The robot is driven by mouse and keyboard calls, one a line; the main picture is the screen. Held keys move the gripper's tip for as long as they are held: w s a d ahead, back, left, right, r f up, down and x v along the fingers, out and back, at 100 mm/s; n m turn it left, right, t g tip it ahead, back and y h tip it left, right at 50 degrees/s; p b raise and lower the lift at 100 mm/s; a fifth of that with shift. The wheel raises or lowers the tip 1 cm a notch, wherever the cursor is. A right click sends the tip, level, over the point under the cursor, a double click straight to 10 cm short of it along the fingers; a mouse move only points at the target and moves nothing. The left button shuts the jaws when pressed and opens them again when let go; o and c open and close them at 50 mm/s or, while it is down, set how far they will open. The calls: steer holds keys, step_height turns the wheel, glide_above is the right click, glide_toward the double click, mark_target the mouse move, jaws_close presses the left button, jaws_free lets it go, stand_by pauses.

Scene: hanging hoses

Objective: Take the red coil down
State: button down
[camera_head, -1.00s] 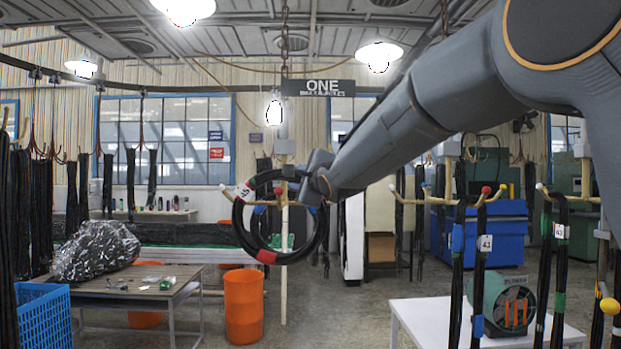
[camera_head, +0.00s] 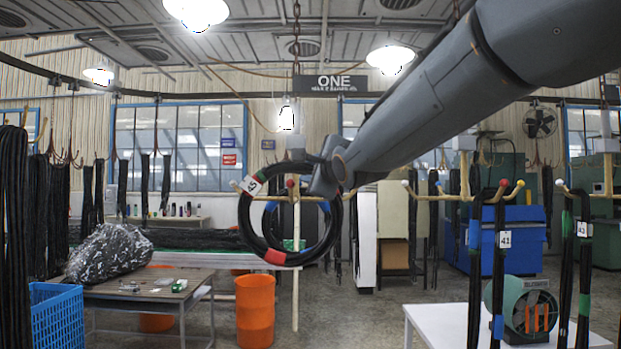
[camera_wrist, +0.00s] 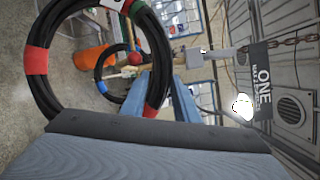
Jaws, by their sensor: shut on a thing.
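The red coil is a black hose ring (camera_head: 241,220) with red tape, some green tape and a white "45" tag at its upper left. It hangs upright in front of a cream post (camera_head: 295,300). My gripper (camera_head: 326,180) is shut on the coil's upper right side. The wrist view shows the ring (camera_wrist: 45,25) close up, with two red bands, running down to the jaws (camera_wrist: 165,115); the fingertips are partly hidden. A red-tipped peg (camera_wrist: 135,58) shows through the ring; I cannot tell whether it still bears the coil. A smaller ring with blue tape (camera_wrist: 102,86) hangs behind.
A wooden table (camera_head: 150,290) with a wrapped bundle (camera_head: 110,253) and an orange bin (camera_head: 254,312) stand left. Right are a white table (camera_head: 440,325), pegs with hanging hoses (camera_head: 474,265) and a green blower (camera_head: 525,308). Open floor lies between.

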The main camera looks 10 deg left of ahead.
steer(key=s+d, duration=0.3)
steer(key=s, duration=1.2)
steer(key=shift+s+d+r, duration=0.15)
steer(key=shift+s+d, duration=0.25)
stand_by(0.7)
steer(key=shift+w, duration=0.1)
stand_by(0.5)
